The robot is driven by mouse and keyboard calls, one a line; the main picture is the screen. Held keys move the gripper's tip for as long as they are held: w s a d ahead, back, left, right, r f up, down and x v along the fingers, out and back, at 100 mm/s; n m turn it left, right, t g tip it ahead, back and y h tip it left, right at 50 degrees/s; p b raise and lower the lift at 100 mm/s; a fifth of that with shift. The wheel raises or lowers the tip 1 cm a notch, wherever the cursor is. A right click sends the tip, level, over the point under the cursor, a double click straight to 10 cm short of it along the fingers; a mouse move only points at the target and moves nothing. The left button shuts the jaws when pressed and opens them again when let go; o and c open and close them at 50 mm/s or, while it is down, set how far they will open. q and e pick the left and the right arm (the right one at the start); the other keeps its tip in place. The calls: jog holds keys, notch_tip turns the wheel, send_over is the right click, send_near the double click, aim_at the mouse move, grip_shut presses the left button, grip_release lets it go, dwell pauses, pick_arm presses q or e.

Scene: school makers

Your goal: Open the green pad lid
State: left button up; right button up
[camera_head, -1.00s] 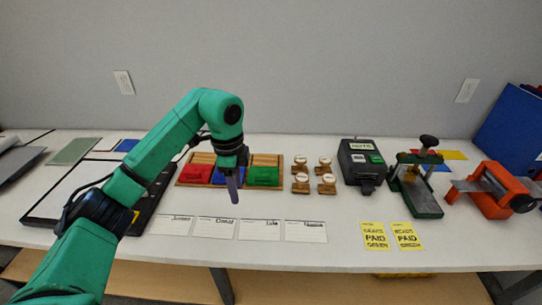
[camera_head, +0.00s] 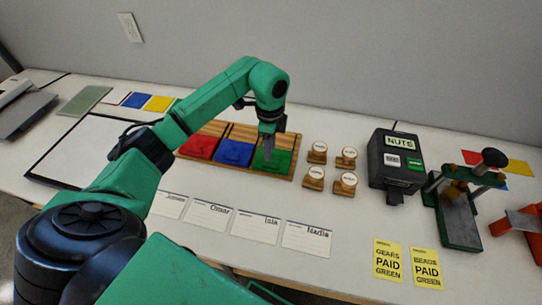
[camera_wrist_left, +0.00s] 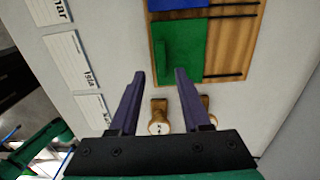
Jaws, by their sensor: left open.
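The green pad (camera_head: 273,158) is the rightmost of three coloured pads in a wooden tray (camera_head: 291,172). Its lid appears shut and flat. In the left wrist view the green pad (camera_wrist_left: 187,48) shows a raised green bar on its near side. My left gripper (camera_head: 268,148) is over the green pad in the head view, pointing down. In the wrist view my left gripper (camera_wrist_left: 158,75) has its two fingers spread, with nothing between them; the fingertips are at the pad's near edge. I cannot tell whether they touch it. My right gripper is not in view.
A blue pad (camera_head: 234,152) and a red pad (camera_head: 198,146) share the tray. Several wooden stamps (camera_head: 314,177) stand just right of it. Name cards (camera_head: 306,238) lie in front. A black NUTS box (camera_head: 396,163) and a green press (camera_head: 460,222) stand farther right.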

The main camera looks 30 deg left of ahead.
aim_at(273, 156)
pick_arm(q)
jog(key=f, duration=0.5)
jog(key=shift+w+f+p, duration=0.2)
jog(key=shift+p, duration=0.1)
jog(key=shift+s+f, duration=0.1)
jog(key=shift+f, duration=0.2)
jog(key=shift+c, duration=0.6)
grip_shut()
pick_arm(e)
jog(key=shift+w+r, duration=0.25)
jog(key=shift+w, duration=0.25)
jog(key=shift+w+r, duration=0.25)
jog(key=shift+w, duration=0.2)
pick_arm(q)
jog(key=shift+w, duration=0.2)
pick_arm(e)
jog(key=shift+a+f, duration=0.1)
